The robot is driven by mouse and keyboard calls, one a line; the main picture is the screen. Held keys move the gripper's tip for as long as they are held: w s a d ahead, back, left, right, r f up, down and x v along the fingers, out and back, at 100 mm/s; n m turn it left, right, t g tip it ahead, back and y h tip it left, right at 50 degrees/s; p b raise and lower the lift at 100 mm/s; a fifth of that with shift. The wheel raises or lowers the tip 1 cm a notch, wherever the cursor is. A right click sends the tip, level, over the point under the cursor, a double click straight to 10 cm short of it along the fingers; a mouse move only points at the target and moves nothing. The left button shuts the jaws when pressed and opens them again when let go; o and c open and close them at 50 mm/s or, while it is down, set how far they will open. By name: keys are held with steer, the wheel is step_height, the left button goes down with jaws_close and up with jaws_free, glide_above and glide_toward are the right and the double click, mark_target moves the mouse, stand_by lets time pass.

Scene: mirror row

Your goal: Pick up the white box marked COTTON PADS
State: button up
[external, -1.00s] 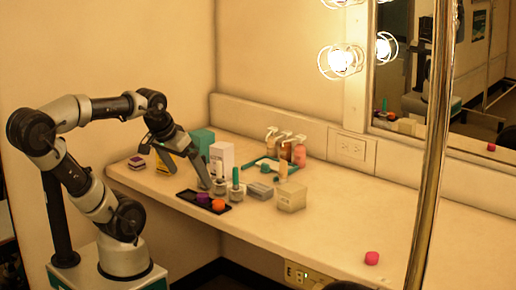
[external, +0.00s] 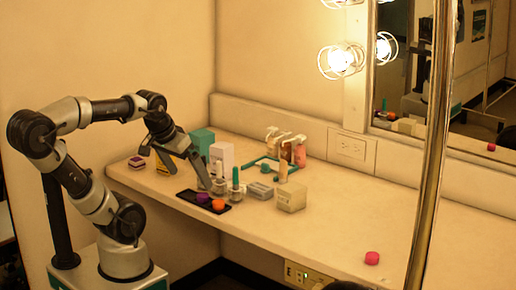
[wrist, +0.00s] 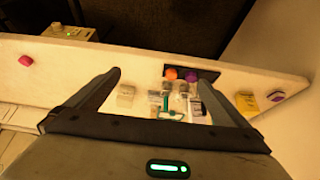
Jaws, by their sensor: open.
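Two pale boxes stand on the counter, and I cannot read the marking on either. One is a tall white box (external: 221,157) near the teal box. The other is a low cream-white box (external: 291,197) nearer the counter's front edge. In the wrist view the low box (wrist: 126,95) shows beside the left finger, and the tall white box (wrist: 198,108) is partly hidden near the right finger. My gripper (external: 176,168) is open and empty above the left part of the counter. In the wrist view its fingers (wrist: 160,78) are spread wide, with nothing held.
A black tray (external: 186,196) holds a purple and an orange item (external: 218,204). Jars, a grey box (external: 260,190) and pump bottles (external: 299,153) crowd the middle. A teal box (external: 201,142) and yellow box stand at left. The counter's right is clear except a pink item (external: 372,258).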

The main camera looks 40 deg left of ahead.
stand_by(0.4)
steer(key=c, duration=0.8)
steer(key=w+a+r+p, duration=0.4)
steer(key=w+r+p, duration=0.25)
steer(key=w, duration=0.45)
steer(key=n+g+p, duration=0.1)
steer(key=p, duration=0.6)
glide_above(218, 147)
steer(key=s, duration=0.5)
step_height(218, 147, down, 3)
steer(key=b+x, duration=0.2)
steer(key=x, duration=0.9)
steer(key=shift+w+f, duration=0.3)
steer(key=shift+b+x, duration=0.65)
steer(key=shift+x, duration=2.1)
